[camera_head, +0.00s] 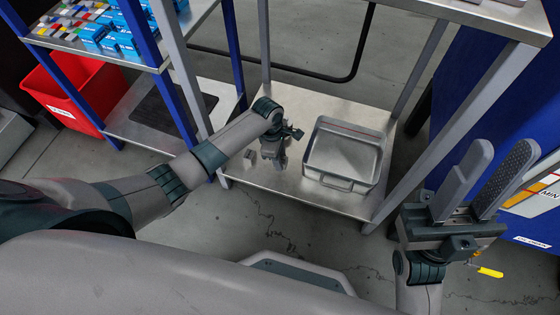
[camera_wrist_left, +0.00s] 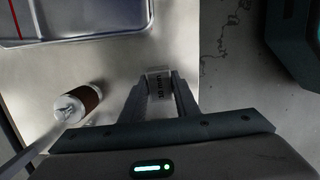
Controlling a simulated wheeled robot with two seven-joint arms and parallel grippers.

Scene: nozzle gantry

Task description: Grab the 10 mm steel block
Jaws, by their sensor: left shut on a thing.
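The 10 mm steel block (camera_wrist_left: 160,86) is a small pale metal block with "10 mm" printed on it. In the left wrist view it sits between the two fingers of my left gripper (camera_wrist_left: 160,78), which is shut on it. In the head view my left gripper (camera_head: 276,162) points down, low over the steel lower shelf, left of the metal tray. The block cannot be made out there. My right gripper (camera_head: 500,158) is open and empty at the right, with its fingers pointing up.
The metal tray (camera_head: 377,160) with a handle stands on the lower shelf (camera_head: 235,92). A cylinder with a brown band (camera_wrist_left: 78,103) lies beside my left gripper. A small grey block (camera_head: 249,155) is on the shelf. Frame posts (camera_head: 475,90) rise nearby. A red bin (camera_head: 65,92) is at left.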

